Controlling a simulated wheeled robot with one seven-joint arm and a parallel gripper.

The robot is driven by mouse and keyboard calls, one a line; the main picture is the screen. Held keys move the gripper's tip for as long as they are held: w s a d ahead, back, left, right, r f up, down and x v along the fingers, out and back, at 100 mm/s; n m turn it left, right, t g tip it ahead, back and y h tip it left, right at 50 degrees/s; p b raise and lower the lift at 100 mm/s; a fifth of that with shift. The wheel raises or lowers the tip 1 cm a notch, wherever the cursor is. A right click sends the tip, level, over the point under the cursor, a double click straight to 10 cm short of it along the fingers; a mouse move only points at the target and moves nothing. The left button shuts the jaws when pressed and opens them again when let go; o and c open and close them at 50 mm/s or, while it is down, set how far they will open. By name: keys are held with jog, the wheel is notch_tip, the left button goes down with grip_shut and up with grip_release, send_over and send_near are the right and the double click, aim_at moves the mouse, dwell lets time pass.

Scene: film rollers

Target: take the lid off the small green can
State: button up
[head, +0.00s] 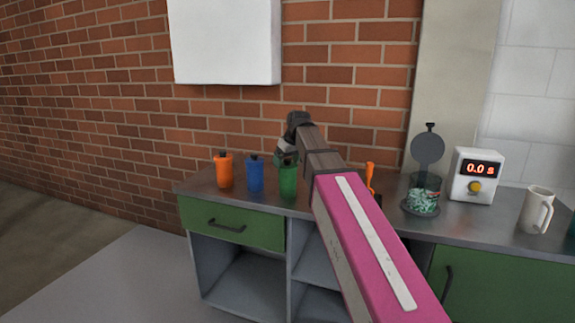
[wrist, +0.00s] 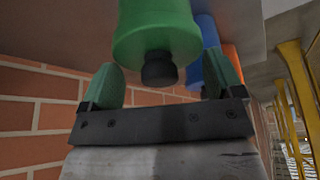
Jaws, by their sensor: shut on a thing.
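The small green can (head: 288,182) stands upright on the counter at the end of a row. In the wrist view, its green top end (wrist: 155,42) with a black knob (wrist: 159,70) faces me. My gripper (head: 286,160) is above the can, pointing down at its top. The lid seems still seated on the can; the exact contact and seam are hard to see.
A blue can (head: 255,175) and an orange can (head: 224,170) stand close by on the left. To the right are an orange upright object (head: 370,175), a dark container with a raised lid (head: 428,150), a timer (head: 477,176) and a mug (head: 537,210). A brick wall (head: 340,100) stands behind.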

jog(key=shift+r, duration=0.1)
jog(key=shift+r, duration=0.65)
notch_tip(320, 180, up, 3)
jog(key=shift+f, duration=0.1)
jog(key=s+a+r, duration=0.6)
jog(key=a, duration=0.4)
send_over(298, 178)
jog(key=s, duration=0.2)
notch_tip(298, 178, down, 12)
jog(key=shift+m, duration=0.4)
jog(key=f, duration=1)
jog(key=shift+w+d, duration=0.2)
jog(key=shift+d, duration=0.15)
jog(key=o, duration=0.7)
jog(key=shift+f, duration=0.1)
